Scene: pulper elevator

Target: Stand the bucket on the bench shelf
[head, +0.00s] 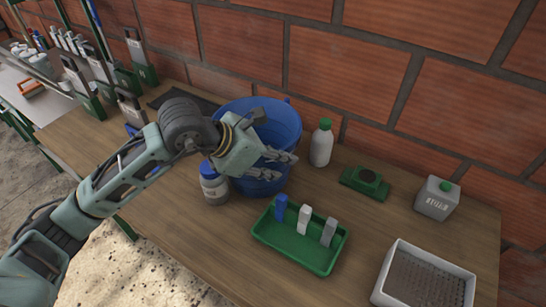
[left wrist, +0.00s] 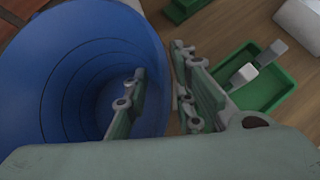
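The blue bucket (head: 285,122) is upright on the wooden bench (head: 330,185), close to the brick wall. Its open mouth also fills the left of the left wrist view (left wrist: 75,85). My left gripper (head: 284,166) is at the bucket's near side. In the left wrist view the gripper (left wrist: 160,90) has one finger over the bucket's inside and the other outside, with the rim between them. The fingers are apart, with a gap beside the wall, so it looks open. The gripper and forearm hide part of the bucket's front. My right gripper is out of view.
A blue-capped jar (head: 214,186) stands left of the bucket's front. A white bottle (head: 321,146) is to its right. A green tray (head: 300,246) with small packets lies in front. A green device (head: 366,182), grey canister (head: 437,198) and white box (head: 424,277) are farther right.

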